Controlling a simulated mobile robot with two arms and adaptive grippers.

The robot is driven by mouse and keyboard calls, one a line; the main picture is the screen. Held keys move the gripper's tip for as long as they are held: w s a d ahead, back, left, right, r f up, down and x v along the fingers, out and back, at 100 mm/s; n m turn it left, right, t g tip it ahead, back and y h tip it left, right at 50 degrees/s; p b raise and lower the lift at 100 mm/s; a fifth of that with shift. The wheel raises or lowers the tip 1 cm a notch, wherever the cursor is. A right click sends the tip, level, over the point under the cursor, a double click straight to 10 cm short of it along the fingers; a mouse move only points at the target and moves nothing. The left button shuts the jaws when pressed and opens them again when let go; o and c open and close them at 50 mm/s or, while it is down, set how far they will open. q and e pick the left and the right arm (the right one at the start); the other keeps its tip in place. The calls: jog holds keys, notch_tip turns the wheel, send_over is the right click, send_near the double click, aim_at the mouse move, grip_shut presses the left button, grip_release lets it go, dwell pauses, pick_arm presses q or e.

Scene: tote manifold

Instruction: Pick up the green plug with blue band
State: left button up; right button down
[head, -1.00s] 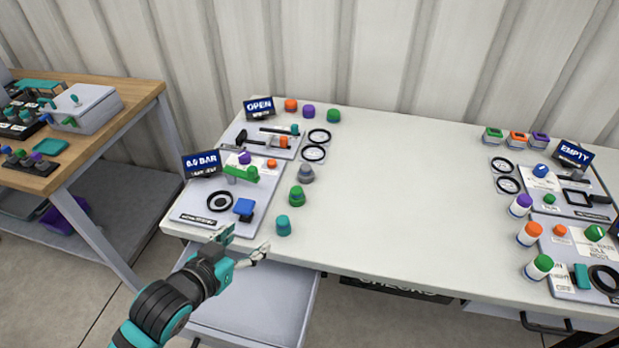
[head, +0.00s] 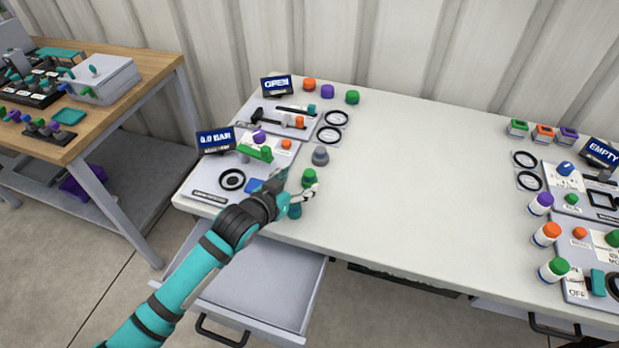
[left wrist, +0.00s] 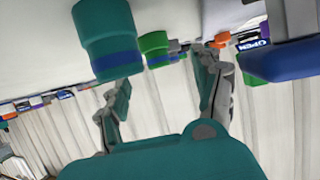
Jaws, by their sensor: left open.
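The green plug with blue band (head: 309,176) stands on the table right of the left panels. It also shows in the left wrist view (left wrist: 157,45), with its blue band, ahead of and between my fingers. My left gripper (head: 297,184) is open and empty, its fingertips close to the green plug; contact cannot be told. In the left wrist view the left gripper (left wrist: 160,80) has its fingers spread. A teal plug with a blue band (head: 295,211) stands just in front of the green one, partly hidden by my gripper; it looms large in the left wrist view (left wrist: 106,42). My right gripper is not in view.
A grey plug (head: 320,156) stands behind the green one. The pressure panel (head: 206,184) with its blue block lies left of my gripper. An open drawer (head: 265,290) is below the table edge. The table's middle (head: 420,190) is clear.

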aim_at(306, 177)
pick_arm(q)
jog(key=x, duration=0.4)
jog(key=shift+w+d+f, duration=0.1)
jog(key=shift+w+d, duration=0.05)
jog(key=shift+d, duration=0.1)
jog(key=shift+w+d+f, duration=0.1)
jog(key=shift+w, duration=0.15)
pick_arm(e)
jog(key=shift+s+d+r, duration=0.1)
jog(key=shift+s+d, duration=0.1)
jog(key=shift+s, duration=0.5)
pick_arm(q)
jog(key=c, duration=1.4)
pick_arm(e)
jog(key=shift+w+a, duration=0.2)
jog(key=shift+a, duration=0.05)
